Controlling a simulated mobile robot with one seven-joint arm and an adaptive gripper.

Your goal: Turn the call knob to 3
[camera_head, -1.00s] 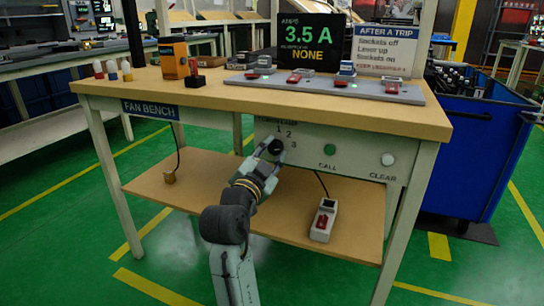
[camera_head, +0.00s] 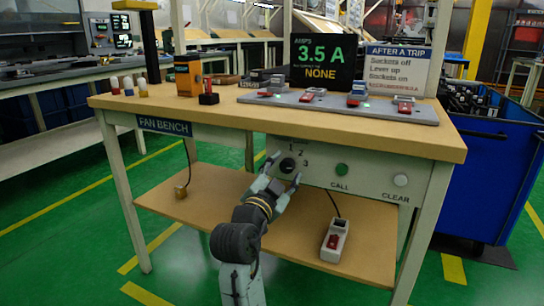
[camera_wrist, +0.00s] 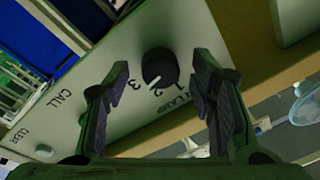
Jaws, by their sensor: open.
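The call knob (camera_head: 287,165) is a black round dial on the pale panel under the bench top, with 1, 2 and 3 printed around it. In the wrist view the knob (camera_wrist: 160,68) lies beyond and between my fingertips, with clear gaps to both. My gripper (camera_head: 283,178) is open and empty, just in front of and a little below the knob. The green button (camera_head: 342,170) above CALL and the white button (camera_head: 401,180) above CLEAR sit to the right on the same panel (camera_head: 370,178).
The display (camera_head: 322,62) reads 3.5 A and NONE. The bench top (camera_head: 230,108) holds a grey socket strip (camera_head: 340,104) and an orange box (camera_head: 188,75). The lower shelf (camera_head: 290,235) below my gripper carries a corded switch box (camera_head: 334,240). A blue cart (camera_head: 490,180) stands at right.

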